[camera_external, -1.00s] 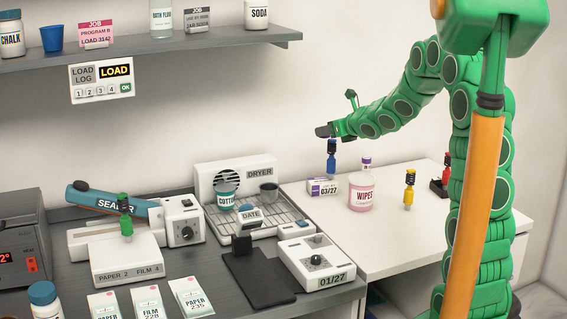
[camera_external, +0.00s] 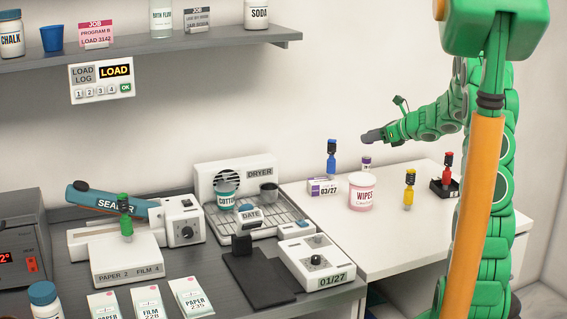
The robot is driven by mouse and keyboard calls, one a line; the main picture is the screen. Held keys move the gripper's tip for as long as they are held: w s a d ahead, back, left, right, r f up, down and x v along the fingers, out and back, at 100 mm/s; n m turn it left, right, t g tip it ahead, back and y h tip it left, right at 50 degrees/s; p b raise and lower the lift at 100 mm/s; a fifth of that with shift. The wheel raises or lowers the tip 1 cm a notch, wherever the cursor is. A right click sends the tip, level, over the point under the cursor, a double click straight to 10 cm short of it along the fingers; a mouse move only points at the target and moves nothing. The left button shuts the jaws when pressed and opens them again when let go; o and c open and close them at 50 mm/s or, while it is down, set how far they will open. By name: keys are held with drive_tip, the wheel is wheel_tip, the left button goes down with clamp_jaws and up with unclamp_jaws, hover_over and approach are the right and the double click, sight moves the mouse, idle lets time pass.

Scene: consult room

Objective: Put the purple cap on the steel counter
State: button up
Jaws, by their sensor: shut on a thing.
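A small purple cap (camera_external: 366,160) shows just behind the pink-and-white WIPES container (camera_external: 361,192) on the white table. What it sits on is mostly hidden. My gripper (camera_external: 369,137) is in the air above and behind the table, pointing left, a little above the purple cap in the picture. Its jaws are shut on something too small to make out. The dark steel counter (camera_external: 205,290) lies to the left and in front, beside the white table (camera_external: 405,240).
A blue black-topped piece (camera_external: 331,160) stands by a 03/27 box (camera_external: 323,187). A yellow piece (camera_external: 409,190) and a red one in a black holder (camera_external: 446,187) stand to the right.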

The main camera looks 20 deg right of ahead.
sight(417, 202)
drive_tip(key=s+d+f+n+g+y, duration=0.25)
drive_tip(key=s+d+f, duration=0.35)
drive_tip(key=s+d, duration=0.5)
drive_tip(key=shift+t, duration=0.35)
drive_tip(key=shift+s+a+f, duration=0.1)
drive_tip(key=shift+s+f, duration=0.15)
drive_tip(key=shift+f, duration=1.5)
drive_tip(key=shift+s+a+f, duration=0.1)
drive_tip(key=shift+s+f, duration=0.1)
drive_tip(key=shift+f, duration=1.55)
drive_tip(key=shift+s+f, duration=0.25)
drive_tip(key=shift+f, duration=1.5)
drive_tip(key=shift+f, duration=0.1)
drive_tip(key=o, duration=1)
drive_tip(key=v, duration=1.1)
drive_tip(key=shift+s+r, duration=0.1)
drive_tip(key=shift+r, duration=0.2)
drive_tip(key=shift+o, duration=0.6)
drive_tip(key=shift+s+d+r, duration=0.1)
drive_tip(key=shift+s+d, duration=0.15)
